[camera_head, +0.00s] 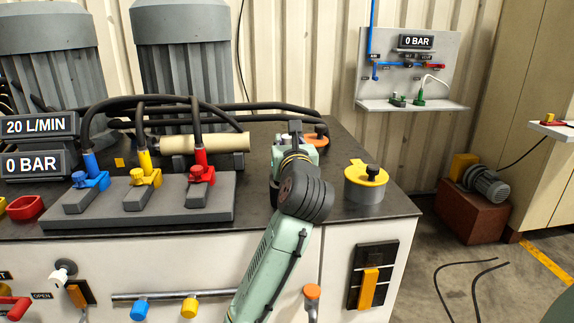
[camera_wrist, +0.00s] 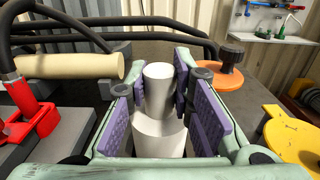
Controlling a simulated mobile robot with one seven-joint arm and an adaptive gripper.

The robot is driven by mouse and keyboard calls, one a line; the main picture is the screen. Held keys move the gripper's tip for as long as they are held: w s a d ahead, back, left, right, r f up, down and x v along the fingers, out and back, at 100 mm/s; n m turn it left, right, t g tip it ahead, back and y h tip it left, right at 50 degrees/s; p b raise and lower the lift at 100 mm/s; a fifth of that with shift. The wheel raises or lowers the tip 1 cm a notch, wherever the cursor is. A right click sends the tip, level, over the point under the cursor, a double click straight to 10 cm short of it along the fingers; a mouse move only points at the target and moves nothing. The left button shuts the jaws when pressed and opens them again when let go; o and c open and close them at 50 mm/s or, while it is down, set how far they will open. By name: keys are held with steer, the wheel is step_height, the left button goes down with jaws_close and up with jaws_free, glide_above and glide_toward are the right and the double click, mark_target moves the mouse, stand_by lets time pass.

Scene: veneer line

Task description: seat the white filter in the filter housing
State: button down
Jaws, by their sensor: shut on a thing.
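My gripper (camera_wrist: 164,98) is shut on the white filter (camera_wrist: 158,86), which stands between the purple finger pads in the wrist view. The filter shows as a white cylinder, with a wider white part (camera_wrist: 160,138) below it in the picture. In the head view my gripper (camera_head: 297,152) is over the right part of the dark bench top, and my arm hides most of what it holds. I cannot make out an open filter housing; any part of it under my gripper is hidden. An orange lid-like disc with a black knob (camera_wrist: 230,78) lies just beyond my gripper.
A grey pot with a yellow lid (camera_head: 366,186) stands right of my gripper. A cream cylinder (camera_head: 205,143) lies to the left, behind a grey block with blue, yellow and red hose couplings (camera_head: 139,200). Black hoses (camera_head: 165,101) arch above it. The bench's right edge is close.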

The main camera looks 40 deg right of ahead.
steer(key=shift+f, duration=2.45)
steer(key=shift+f, duration=0.2)
steer(key=c, duration=1.4)
jaws_free()
steer(key=shift+r, duration=0.1)
steer(key=shift+s+r, duration=0.1)
steer(key=b+v, duration=0.2)
steer(key=v, duration=0.9)
steer(key=shift+s+a, duration=0.2)
steer(key=shift+s, duration=0.15)
